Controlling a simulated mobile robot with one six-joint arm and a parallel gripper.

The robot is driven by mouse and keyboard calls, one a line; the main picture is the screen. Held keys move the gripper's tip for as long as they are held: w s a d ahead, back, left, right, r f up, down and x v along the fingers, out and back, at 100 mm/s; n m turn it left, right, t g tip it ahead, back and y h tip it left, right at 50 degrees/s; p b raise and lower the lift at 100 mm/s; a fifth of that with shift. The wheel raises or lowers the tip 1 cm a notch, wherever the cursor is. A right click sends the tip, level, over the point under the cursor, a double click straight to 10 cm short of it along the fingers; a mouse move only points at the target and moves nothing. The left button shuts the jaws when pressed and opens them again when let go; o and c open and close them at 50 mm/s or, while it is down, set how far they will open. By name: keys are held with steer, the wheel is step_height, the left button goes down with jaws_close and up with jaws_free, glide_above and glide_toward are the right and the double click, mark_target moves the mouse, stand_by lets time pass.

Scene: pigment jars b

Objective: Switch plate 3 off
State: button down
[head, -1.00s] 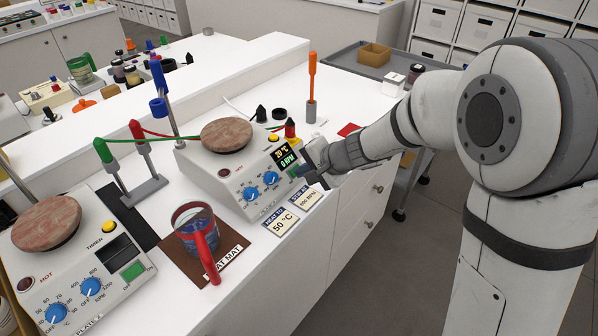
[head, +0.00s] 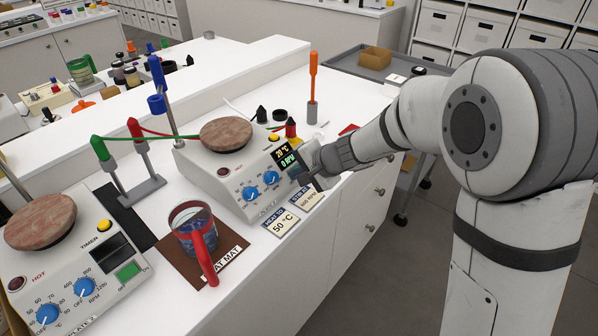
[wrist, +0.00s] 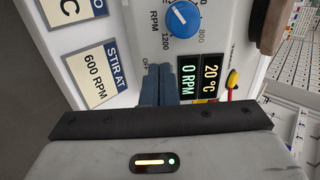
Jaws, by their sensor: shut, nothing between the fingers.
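Plate 3 (head: 225,180) is the farther white hot plate in the head view, with a brown stone-like disc on top and two blue knobs. Its display (head: 286,160) is lit and reads 20 °C and 0 RPM; it also shows in the wrist view (wrist: 198,78). My gripper (head: 304,173) is at the right end of its front panel, fingers shut and empty.
Cards reading 50 °C (head: 279,223) and 600 RPM (head: 305,201) lie before the plate. Plate 2 (head: 105,285), its display dark, stands nearer at left. A red-handled beaker (head: 193,232) stands on a brown mat (head: 230,255). A stand with green and red pieces is between the plates.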

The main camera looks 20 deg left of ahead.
steer(key=shift+a+f, duration=0.1)
steer(key=shift+f, duration=0.05)
steer(key=shift+p+v, duration=0.3)
steer(key=shift+v, duration=1.35)
steer(key=v, duration=0.8)
steer(key=shift+s, duration=0.1)
steer(key=s+d+n+h, duration=0.2)
steer(key=s+d+h, duration=0.2)
steer(key=s+d, duration=0.5)
steer(key=s+d+n+h, duration=0.2)
steer(key=s+d+h, duration=0.2)
steer(key=s+d, duration=0.5)
steer(key=d, duration=0.7)
steer(key=shift+d+f+g+h, duration=0.3)
steer(key=shift+d+g, duration=0.05)
steer(key=shift+g, duration=0.05)
